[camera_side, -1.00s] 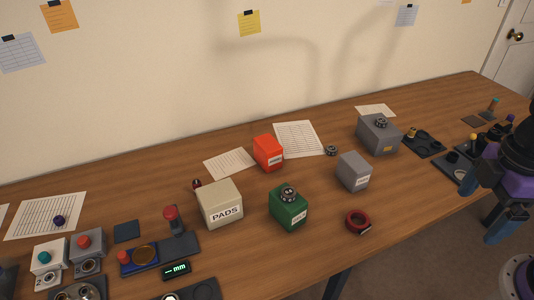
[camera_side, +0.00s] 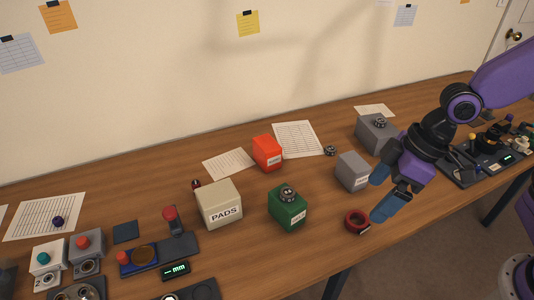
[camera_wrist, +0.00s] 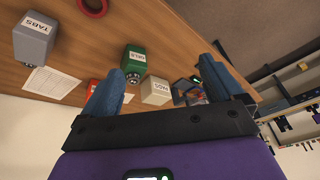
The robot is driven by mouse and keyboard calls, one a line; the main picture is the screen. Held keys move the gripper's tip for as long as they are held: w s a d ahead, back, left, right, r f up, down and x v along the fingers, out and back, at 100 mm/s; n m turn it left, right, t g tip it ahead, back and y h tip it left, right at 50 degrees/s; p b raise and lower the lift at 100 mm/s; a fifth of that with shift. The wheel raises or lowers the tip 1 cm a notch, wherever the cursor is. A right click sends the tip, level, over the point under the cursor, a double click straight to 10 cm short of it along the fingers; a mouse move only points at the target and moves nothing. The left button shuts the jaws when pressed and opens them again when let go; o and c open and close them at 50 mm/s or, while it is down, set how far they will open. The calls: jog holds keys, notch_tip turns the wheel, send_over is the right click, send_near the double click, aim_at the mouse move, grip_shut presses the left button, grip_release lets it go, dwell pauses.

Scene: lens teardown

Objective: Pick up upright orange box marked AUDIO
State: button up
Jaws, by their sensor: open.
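The orange-red box (camera_side: 267,154) stands upright near the back middle of the table in the side view, with a white label too small to read. In the wrist view only a sliver of the orange box (camera_wrist: 92,87) shows beside my left finger, which hides much of it. My gripper (camera_side: 384,191) is open and empty, with blue fingers spread. It hangs over the right front part of the table, right of the grey box and well apart from the orange box. Both fingers of my gripper (camera_wrist: 162,68) show in the wrist view.
A grey box (camera_side: 353,171), a green box (camera_side: 288,207) with a dark ring part on top, and a cream PADS box (camera_side: 220,204) stand around the orange box. A red ring (camera_side: 357,221) lies near the front edge. A larger grey block (camera_side: 374,135) stands behind my gripper.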

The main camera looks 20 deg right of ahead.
jog(key=w+a+f+m+t+y, duration=0.25)
jog(key=w+a, duration=0.45)
jog(key=w, duration=0.5)
jog(key=m+t+h, duration=0.5)
jog(key=m+t, duration=0.2)
jog(key=t, duration=0.2)
send_over(271, 147)
jog(key=s, duration=0.2)
notch_tip(271, 147, down, 8)
jog(key=r, duration=0.1)
jog(key=shift+n, duration=0.25)
jog(key=shift+s+d+f, duration=0.1)
jog(key=shift+s+f, duration=0.05)
jog(key=shift+f, duration=2.9)
jog(key=x, duration=0.3)
jog(key=shift+f+t, duration=0.25)
jog(key=shift+f, duration=0.1)
jog(key=shift+x, duration=1)
jog(key=shift+r, duration=0.1)
jog(key=c, duration=1.2)
